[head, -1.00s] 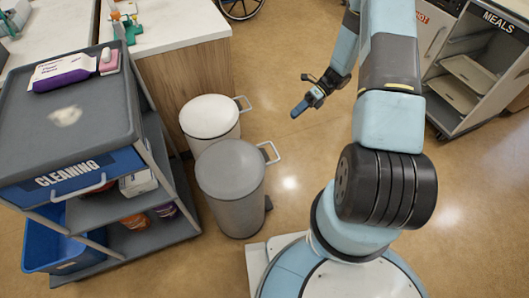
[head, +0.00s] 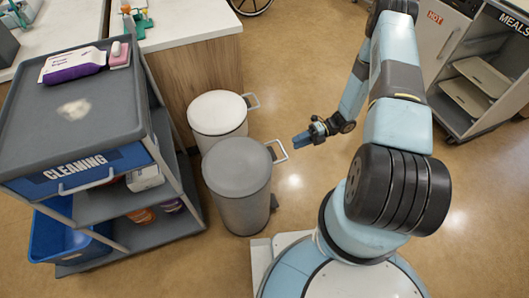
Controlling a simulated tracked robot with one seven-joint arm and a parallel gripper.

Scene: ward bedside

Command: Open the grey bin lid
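The grey bin (head: 241,205) stands on the floor with its grey lid (head: 237,165) shut. A pale loop handle (head: 277,151) sticks out from the right of the lid. A pedal shows low on the bin's right side. My gripper (head: 301,139) is just right of the handle, with its blue fingertips pointing left toward it. A small gap seems to separate them. I cannot tell at this size whether the fingers are apart. Nothing shows in the gripper.
A white bin (head: 217,116) with a similar handle stands right behind the grey one. A cleaning cart (head: 110,120) is close on the left. A wooden-sided counter (head: 195,75) is behind. A meals cart (head: 480,80) stands at the back right. The floor right of the bins is clear.

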